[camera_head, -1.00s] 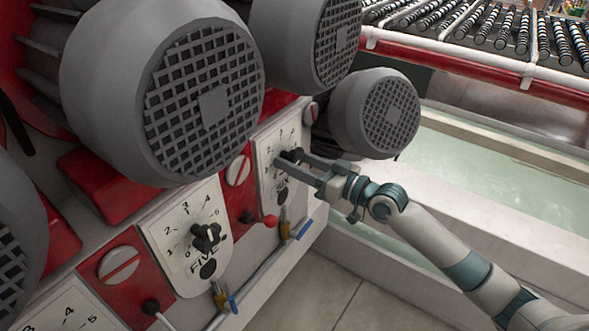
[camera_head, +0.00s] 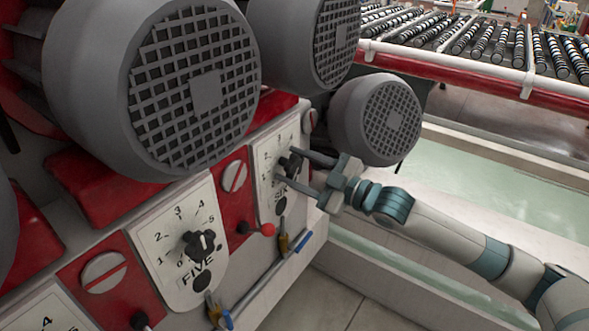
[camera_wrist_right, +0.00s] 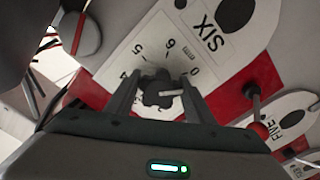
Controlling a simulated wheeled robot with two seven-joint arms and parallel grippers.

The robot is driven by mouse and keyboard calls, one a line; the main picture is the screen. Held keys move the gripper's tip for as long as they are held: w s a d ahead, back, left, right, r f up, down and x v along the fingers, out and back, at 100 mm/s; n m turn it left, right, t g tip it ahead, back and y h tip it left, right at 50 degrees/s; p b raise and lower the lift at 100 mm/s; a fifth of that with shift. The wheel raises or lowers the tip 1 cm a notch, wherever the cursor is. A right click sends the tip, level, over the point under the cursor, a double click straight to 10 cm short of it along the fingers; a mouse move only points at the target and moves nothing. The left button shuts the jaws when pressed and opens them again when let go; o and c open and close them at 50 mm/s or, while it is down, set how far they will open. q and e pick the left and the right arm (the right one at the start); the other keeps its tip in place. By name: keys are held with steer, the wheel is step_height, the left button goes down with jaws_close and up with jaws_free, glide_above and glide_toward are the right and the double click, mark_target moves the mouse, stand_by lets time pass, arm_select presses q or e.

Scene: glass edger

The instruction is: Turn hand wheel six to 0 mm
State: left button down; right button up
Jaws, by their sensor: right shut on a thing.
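Hand wheel six (camera_head: 290,162) is a small black knob on a white dial plate (camera_head: 266,187) marked SIX, on the machine's front. It also shows in the wrist view (camera_wrist_right: 157,86), with a white pointer line. There the pointer lies toward the right, on the side of the 0 mark; its exact reading is unclear. My right gripper (camera_head: 294,167) is shut on hand wheel six, one finger on each side of it, as the wrist view also shows (camera_wrist_right: 158,98). The fingers hide part of the wheel and plate. My left gripper is out of view.
Hand wheel five (camera_head: 199,243) is on its own dial to the left. Large grey motors (camera_head: 190,85) overhang the dials, one (camera_head: 378,120) close above my right gripper. Floor at lower right is clear.

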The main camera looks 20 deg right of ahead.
steer(key=shift+n, duration=0.6)
steer(key=o, duration=1.1)
steer(key=shift+c, duration=0.2)
steer(key=shift+d, duration=0.1)
